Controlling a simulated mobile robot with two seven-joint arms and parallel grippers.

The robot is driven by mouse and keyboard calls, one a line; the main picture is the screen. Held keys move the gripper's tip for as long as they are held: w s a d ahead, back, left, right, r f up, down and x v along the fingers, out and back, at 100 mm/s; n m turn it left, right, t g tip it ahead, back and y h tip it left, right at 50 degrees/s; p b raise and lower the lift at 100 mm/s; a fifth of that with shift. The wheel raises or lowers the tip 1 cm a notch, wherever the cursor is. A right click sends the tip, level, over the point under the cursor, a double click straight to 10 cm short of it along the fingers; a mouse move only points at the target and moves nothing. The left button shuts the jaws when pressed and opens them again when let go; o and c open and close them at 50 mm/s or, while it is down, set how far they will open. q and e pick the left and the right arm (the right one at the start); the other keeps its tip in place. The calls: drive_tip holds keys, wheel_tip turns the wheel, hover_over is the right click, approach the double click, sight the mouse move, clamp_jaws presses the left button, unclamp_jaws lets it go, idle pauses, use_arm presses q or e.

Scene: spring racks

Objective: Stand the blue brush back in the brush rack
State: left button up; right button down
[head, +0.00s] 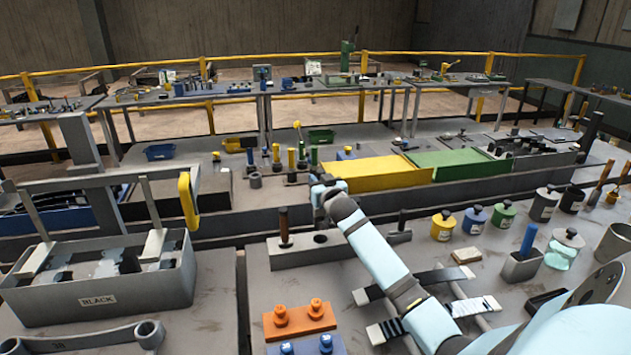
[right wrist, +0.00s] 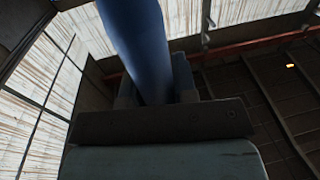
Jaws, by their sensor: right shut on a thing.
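My right gripper (head: 318,190) reaches in over the far side of a low grey block. In the right wrist view its jaws (right wrist: 157,95) are shut on the blue brush (right wrist: 140,40), of which a smooth blue handle shows, slightly tilted in that picture. The brush's lower end is hidden, and I cannot make the brush out in the head view. The grey block, which looks like the brush rack (head: 345,246), has a round dark hole near its middle. A brown-handled tool stands upright at its left end. My left gripper is not in view.
A grey holder (head: 522,267) with another blue handle stands to the right. Several lidded pots (head: 443,226) are behind it. An orange block (head: 298,320) lies in front of the rack. A grey crate marked BLACK (head: 100,300) is at the left.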

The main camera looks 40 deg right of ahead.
drive_tip(key=b, duration=0.2)
hover_over(321, 216)
drive_tip(key=x, duration=0.3)
drive_tip(key=shift+s+f, duration=0.2)
drive_tip(key=shift+f, duration=2.05)
drive_tip(key=shift+f+b, duration=1.6)
drive_tip(key=shift+f, duration=1.05)
drive_tip(key=shift+s+a+f, duration=0.1)
drive_tip(key=shift+f, duration=0.25)
